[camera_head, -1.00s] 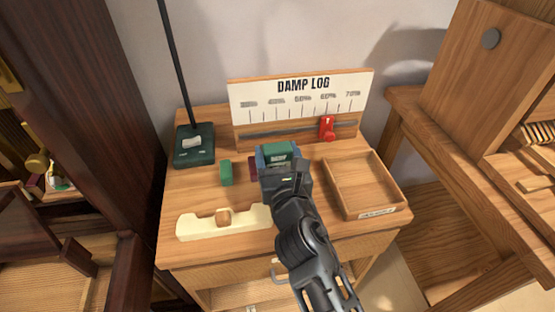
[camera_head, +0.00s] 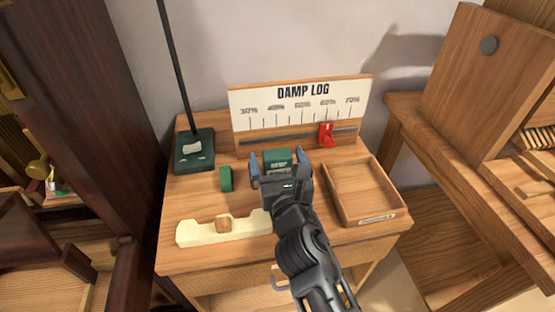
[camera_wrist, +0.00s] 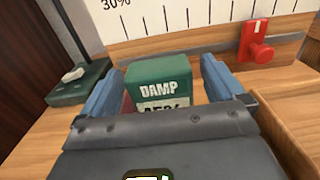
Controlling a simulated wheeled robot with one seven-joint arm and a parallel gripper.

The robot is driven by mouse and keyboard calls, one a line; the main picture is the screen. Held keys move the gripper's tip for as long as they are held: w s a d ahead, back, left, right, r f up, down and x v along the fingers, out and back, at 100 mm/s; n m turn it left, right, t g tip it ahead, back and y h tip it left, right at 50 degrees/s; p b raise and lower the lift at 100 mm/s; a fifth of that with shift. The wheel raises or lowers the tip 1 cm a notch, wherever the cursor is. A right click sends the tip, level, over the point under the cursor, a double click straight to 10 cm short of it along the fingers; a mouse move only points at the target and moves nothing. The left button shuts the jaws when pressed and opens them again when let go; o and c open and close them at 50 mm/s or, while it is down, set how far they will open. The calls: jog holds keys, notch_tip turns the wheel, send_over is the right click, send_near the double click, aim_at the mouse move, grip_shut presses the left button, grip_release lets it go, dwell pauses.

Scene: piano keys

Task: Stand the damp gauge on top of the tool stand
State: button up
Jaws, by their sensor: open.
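The damp gauge (camera_head: 277,160) is a green box with a white "DAMP" label, upright near the middle of the cabinet top. In the wrist view the gauge (camera_wrist: 158,76) stands between my blue fingers, with a gap on each side. My gripper (camera_head: 279,164) is open around it, and it also shows in the wrist view (camera_wrist: 160,85). A dark red patch (camera_wrist: 128,104) shows at the gauge's lower left and may be the tool stand. My gripper hides the gauge's base, so I cannot tell what it rests on.
A damp log board (camera_head: 300,100) with a red slider (camera_head: 326,135) stands behind. An open wooden tray (camera_head: 388,214) is at the right. A green block (camera_head: 226,179), a cream notched piece (camera_head: 200,232) and a dark green rod base (camera_head: 190,160) are at the left.

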jog(key=v, duration=1.1)
jog(key=shift+s+d, duration=0.1)
jog(key=shift+s, duration=0.25)
